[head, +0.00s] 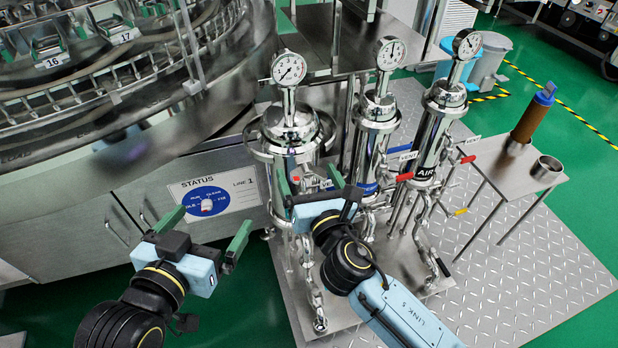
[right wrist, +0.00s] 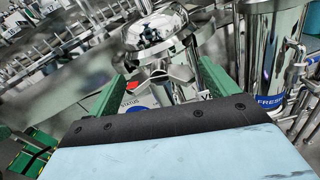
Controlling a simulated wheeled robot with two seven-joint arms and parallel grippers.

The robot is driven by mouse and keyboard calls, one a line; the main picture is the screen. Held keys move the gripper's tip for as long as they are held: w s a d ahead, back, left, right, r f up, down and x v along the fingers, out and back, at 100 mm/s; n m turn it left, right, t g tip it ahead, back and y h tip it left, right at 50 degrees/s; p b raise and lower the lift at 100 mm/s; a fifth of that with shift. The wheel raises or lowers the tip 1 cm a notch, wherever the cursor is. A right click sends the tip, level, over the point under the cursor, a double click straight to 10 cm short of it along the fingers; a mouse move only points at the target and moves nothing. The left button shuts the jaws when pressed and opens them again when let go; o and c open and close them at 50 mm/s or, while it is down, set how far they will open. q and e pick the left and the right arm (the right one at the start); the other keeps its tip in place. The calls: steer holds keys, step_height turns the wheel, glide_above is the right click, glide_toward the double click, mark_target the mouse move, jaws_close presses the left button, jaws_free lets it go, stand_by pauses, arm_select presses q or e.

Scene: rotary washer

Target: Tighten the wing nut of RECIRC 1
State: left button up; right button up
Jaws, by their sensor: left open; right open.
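Three polished steel filter housings with round gauges stand in a row in the head view. The left housing (head: 289,128) has a clamp ring around its upper part; its name label is not readable, so I cannot confirm it is RECIRC 1. My right gripper (head: 309,185) is open in front of this housing, its green fingers pointing at it. In the right wrist view, a shiny winged metal piece (right wrist: 168,76), apparently the wing nut, shows between the open fingers, apart from both. My left gripper (head: 206,232) is open and empty, in front of the status panel.
The middle housing (head: 374,135) and the AIR housing (head: 435,125) stand to the right, with red-handled vent valves. The rotary washer (head: 120,110) and its status panel (head: 215,197) lie left. A side table (head: 510,170) holds a brown cylinder (head: 532,115) and a steel cup (head: 546,168).

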steer(key=shift+w, duration=0.1)
steer(key=c, duration=1)
